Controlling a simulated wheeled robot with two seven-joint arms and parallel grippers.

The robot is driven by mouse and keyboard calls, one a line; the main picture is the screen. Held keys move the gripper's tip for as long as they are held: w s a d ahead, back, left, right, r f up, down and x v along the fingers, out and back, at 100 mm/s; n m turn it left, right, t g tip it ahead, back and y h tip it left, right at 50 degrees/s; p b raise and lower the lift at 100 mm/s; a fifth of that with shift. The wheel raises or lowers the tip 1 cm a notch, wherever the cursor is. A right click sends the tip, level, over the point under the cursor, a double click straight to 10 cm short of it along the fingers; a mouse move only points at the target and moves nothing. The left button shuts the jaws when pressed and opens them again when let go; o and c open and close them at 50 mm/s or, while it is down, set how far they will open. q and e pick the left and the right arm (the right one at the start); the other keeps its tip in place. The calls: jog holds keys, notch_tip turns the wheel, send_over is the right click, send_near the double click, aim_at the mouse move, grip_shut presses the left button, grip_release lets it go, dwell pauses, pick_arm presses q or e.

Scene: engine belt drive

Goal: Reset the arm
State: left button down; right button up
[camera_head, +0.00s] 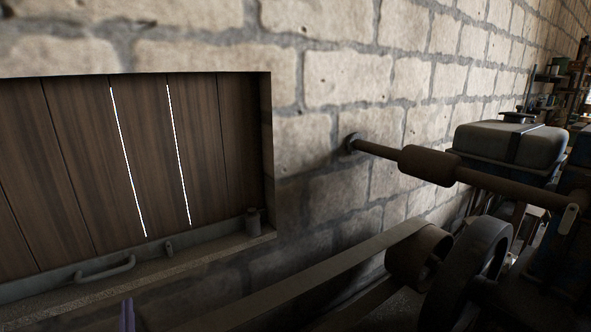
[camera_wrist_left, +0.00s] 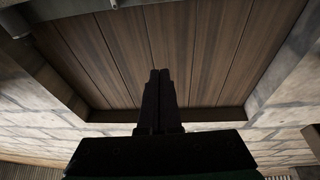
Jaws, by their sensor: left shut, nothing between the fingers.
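My left gripper (camera_wrist_left: 160,75) shows in the left wrist view with its two dark fingers together and nothing between them. It points toward the wooden boards of a wall recess (camera_wrist_left: 205,40). In the head view only a small purplish tip, likely of my left gripper (camera_head: 127,314), shows at the bottom edge, below the sill. My right gripper is not in view. The engine (camera_head: 510,143) stands at the right in the head view, with a dark wheel (camera_head: 466,275) and a flat belt (camera_head: 300,279) running along the wall.
A shaft with a thick roller (camera_head: 429,165) runs from the stone wall (camera_head: 345,80) to the engine. A metal handle (camera_head: 105,268) and a small cylinder (camera_head: 253,219) are on the sill beneath the boards. Cluttered shelves (camera_head: 570,85) are at the far right.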

pick_arm(q)
jog(key=d+f+m+g+h, duration=0.1)
jog(key=d+f+m+h, duration=0.1)
jog(key=d+h, duration=0.1)
jog(key=d+f+m+g+h, duration=0.2)
jog(key=d+f+h, duration=0.1)
jog(key=d+h, duration=0.1)
jog(key=d+f+m+g+h, duration=0.2)
jog(key=d+h, duration=0.1)
jog(key=d, duration=0.1)
jog(key=shift+s+d+f+m+h, duration=0.15)
jog(key=shift+s+d+m+h, duration=0.15)
jog(key=shift+h, duration=0.1)
jog(key=s+d+f+m+g+h, duration=0.1)
jog(key=s+d+f+g, duration=0.3)
jog(key=s, duration=0.5)
jog(key=s+d+f+m+g, duration=0.1)
jog(key=s+d+g, duration=0.4)
jog(key=s, duration=0.4)
notch_tip(320, 180, down, 22)
jog(key=s+a+g, duration=0.2)
jog(key=s+a+f+g, duration=0.1)
jog(key=s+a+f, duration=0.1)
jog(key=s+f, duration=1.3)
jog(key=shift+s+a, duration=0.3)
jog(key=shift+s, duration=0.45)
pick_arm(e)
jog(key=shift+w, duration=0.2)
